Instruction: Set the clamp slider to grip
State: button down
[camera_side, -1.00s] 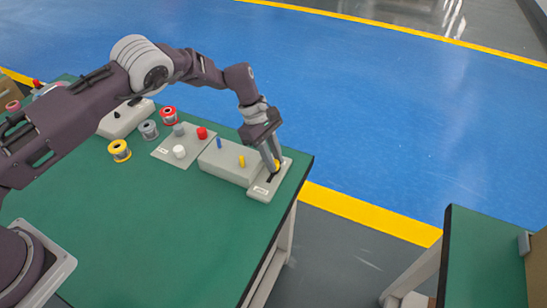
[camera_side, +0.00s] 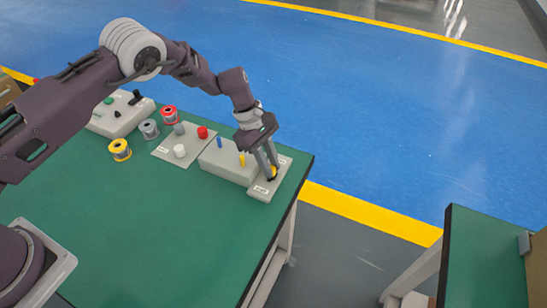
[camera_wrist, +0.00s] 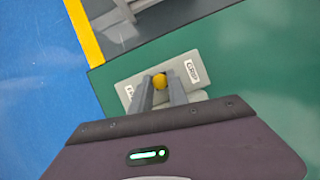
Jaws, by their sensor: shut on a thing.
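The clamp slider is a light grey plate (camera_side: 261,192) at the right end of the bench, with a yellow knob (camera_side: 274,171) on it. My gripper (camera_side: 271,176) points down over the plate, its fingers on the two sides of the knob. In the wrist view the yellow knob (camera_wrist: 159,81) sits between the fingertips (camera_wrist: 159,88). The plate there carries a label that seems to read GRIP (camera_wrist: 192,71) at one end and a second label, partly hidden, at the other. In the side view the knob is near the plate's middle, toward the GRIP end.
A grey box (camera_side: 228,162) with a blue and a yellow peg stands just left of the plate. A grey panel (camera_side: 172,158) with several coloured knobs and spools in red, grey and yellow (camera_side: 120,149) lie further left. The green bench (camera_side: 170,235) is clear in front.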

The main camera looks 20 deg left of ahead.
aim_at(259, 176)
jog(key=shift+s, duration=1.05)
jog(key=c, duration=1.3)
grip_release()
jog(key=shift+r, duration=0.2)
jog(key=v, duration=0.6)
jog(key=shift+a+r, duration=0.2)
jog(key=shift+r, duration=0.1)
